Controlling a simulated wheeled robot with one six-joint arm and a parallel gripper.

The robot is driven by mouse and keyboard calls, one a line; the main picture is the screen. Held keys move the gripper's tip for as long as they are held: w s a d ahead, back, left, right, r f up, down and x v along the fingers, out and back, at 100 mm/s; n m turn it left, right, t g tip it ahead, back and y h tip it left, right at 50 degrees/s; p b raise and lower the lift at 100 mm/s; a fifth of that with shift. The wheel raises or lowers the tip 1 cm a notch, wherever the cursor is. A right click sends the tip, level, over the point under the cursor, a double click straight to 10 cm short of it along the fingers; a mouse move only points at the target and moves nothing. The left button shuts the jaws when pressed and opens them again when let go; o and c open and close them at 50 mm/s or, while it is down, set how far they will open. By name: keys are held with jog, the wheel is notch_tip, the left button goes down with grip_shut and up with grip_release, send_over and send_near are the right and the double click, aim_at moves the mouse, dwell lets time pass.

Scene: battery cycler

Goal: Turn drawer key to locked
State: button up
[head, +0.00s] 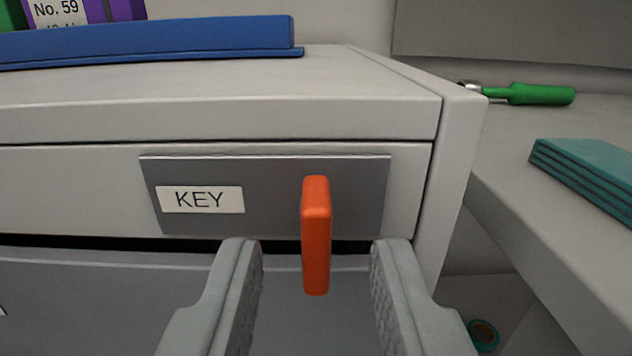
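The orange drawer key (316,235) stands out upright from a dark grey plate (270,190) on the drawer front. A white label (200,199) reading KEY is on the plate, left of the key. My gripper (316,262) is open, with one grey finger on each side of the key's lower part. There is a clear gap between the key and each finger, and no contact shows. The lock behind the key is hidden by the key itself.
A blue tray (150,42) lies on top of the white cabinet (220,95). A lower drawer front (90,300) sits under a dark gap. At right, a green-handled tool (540,94) and teal stack (590,170) lie on a counter (520,190). A teal ring (484,334) is low right.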

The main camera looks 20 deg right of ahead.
aim_at(316, 235)
jog(key=shift+x, duration=1.3)
grip_shut()
